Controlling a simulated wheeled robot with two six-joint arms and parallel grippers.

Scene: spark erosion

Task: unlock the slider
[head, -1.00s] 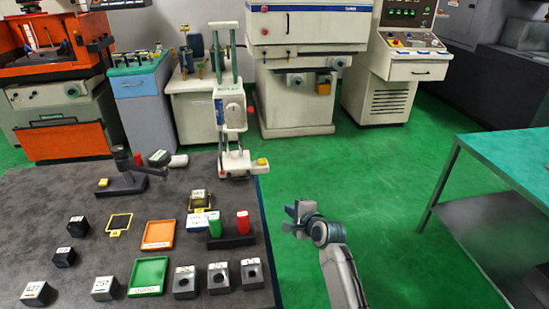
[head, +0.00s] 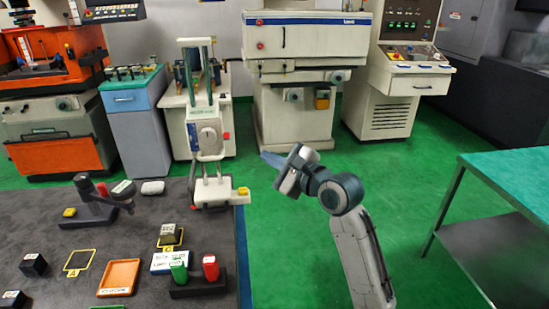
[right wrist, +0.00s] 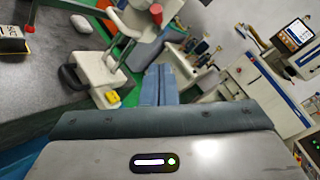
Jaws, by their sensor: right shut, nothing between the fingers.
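The slider (head: 208,137) is a white block with a round dial, set on two upright green-topped columns of a white stand at the right rear of the dark table. A small red knob (head: 226,136) sticks out of its right side. The stand's base (head: 212,194) carries a yellow button (head: 243,191). My right gripper (head: 270,159) is shut and empty, to the right of the stand and apart from it, its fingers pointing left. In the right wrist view its closed blue-grey fingers (right wrist: 160,84) show beside the stand, with a red knob (right wrist: 156,14) at the top. My left gripper is out of view.
A block with a green and a red peg (head: 200,285), an orange tray (head: 119,277), a yellow frame (head: 79,262) and a dark jointed device (head: 95,207) occupy the dark table (head: 45,205). Green floor is free at right, up to a green-topped table (head: 510,175).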

